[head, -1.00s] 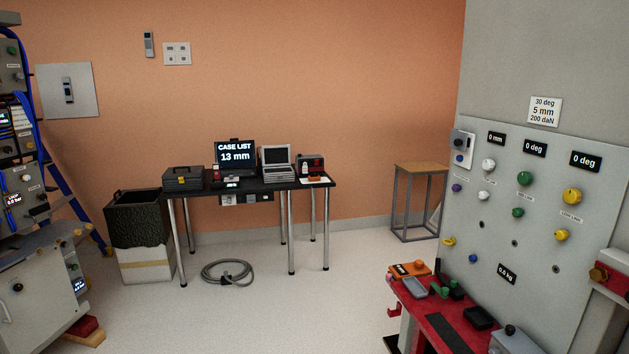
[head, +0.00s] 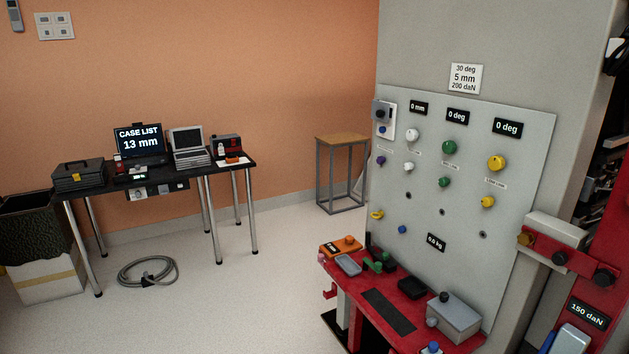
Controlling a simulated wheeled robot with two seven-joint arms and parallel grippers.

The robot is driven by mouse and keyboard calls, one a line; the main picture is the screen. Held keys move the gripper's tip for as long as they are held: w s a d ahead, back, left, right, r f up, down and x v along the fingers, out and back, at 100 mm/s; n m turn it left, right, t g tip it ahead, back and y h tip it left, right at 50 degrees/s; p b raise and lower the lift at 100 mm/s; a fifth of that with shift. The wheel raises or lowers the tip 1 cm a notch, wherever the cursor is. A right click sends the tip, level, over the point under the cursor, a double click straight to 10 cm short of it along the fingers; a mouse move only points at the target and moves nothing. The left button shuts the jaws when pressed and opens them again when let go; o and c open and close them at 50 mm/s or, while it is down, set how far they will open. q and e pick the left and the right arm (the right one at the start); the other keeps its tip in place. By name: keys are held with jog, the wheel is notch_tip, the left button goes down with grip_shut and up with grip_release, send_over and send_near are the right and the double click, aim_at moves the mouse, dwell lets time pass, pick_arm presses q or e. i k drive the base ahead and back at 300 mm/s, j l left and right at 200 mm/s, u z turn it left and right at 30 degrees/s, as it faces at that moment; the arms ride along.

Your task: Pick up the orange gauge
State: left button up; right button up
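The orange gauge (head: 340,247) is a flat orange box with a round orange knob on top and a dark patch on its face. It lies at the far left corner of the red bench (head: 335,270), in the lower middle of the head view. A grey-blue tray-like item (head: 348,264) lies right in front of it. Neither of my grippers shows in the view.
A grey panel (head: 470,200) with knobs and displays stands behind the bench. A grey box (head: 454,316) and green-knobbed parts (head: 378,262) share the bench. A black table (head: 150,174) and a coiled hose (head: 148,271) are at left. Floor between is clear.

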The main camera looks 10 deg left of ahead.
aim_at(233, 159)
jog(key=i+j+u, duration=0.4)
jog(key=i, duration=0.6)
jog(key=i+u, duration=0.35)
jog(key=i, duration=0.6)
